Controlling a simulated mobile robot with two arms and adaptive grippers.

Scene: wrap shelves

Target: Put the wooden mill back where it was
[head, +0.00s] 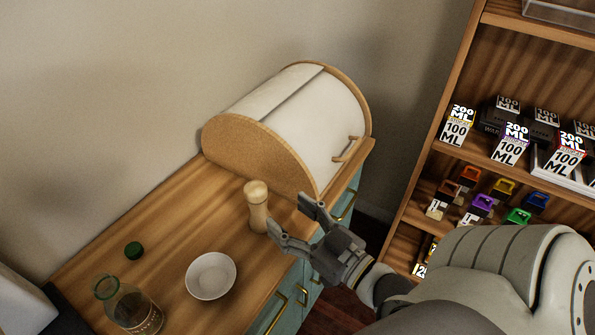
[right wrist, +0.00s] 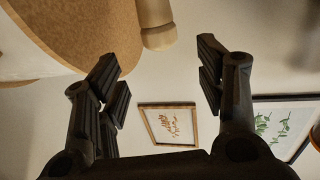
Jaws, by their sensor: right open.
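The pale wooden mill (head: 257,207) stands upright on the wooden cabinet top, just in front of the bread bin's rounded side. My right gripper (head: 292,221) is open and empty, close to the right of the mill in the head view. In the right wrist view my open fingers (right wrist: 160,83) have nothing between them. A part of the mill (right wrist: 157,24) shows at the top there, beyond the fingertips. My left gripper is not in view.
A bread bin (head: 255,150) stands at the back of the cabinet top (head: 160,235). A shelf (head: 420,185) with boxes stands at right.

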